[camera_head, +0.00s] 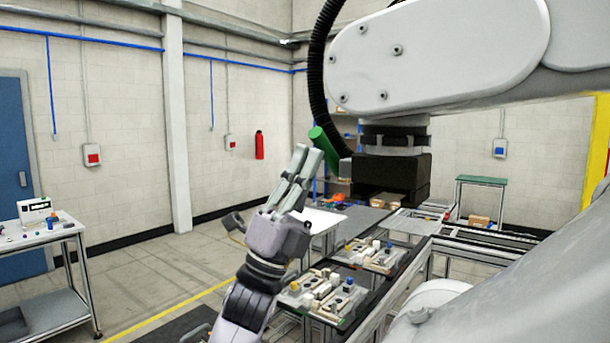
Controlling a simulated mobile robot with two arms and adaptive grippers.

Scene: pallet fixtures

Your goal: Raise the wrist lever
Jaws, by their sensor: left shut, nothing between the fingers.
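A large white arm (440,50) with a black hose spans the upper right. Its dark wrist block (395,172) hangs down over the conveyor. A green cylindrical piece (324,147) sticks out to the upper left of this block, tilted; it looks like the wrist lever, but its joint is hidden. My left gripper (307,152) points up from below, fingers shut and empty. Its fingertips are just left of the green piece in the picture; I cannot tell whether they touch it. My right gripper is not in view.
Two pallet fixtures with small parts (330,296) (372,253) sit on the conveyor (408,262) below. A side table (40,238) stands at the left. A green-topped stand (482,180) is at the back right. Open floor (150,275) lies left of my gripper.

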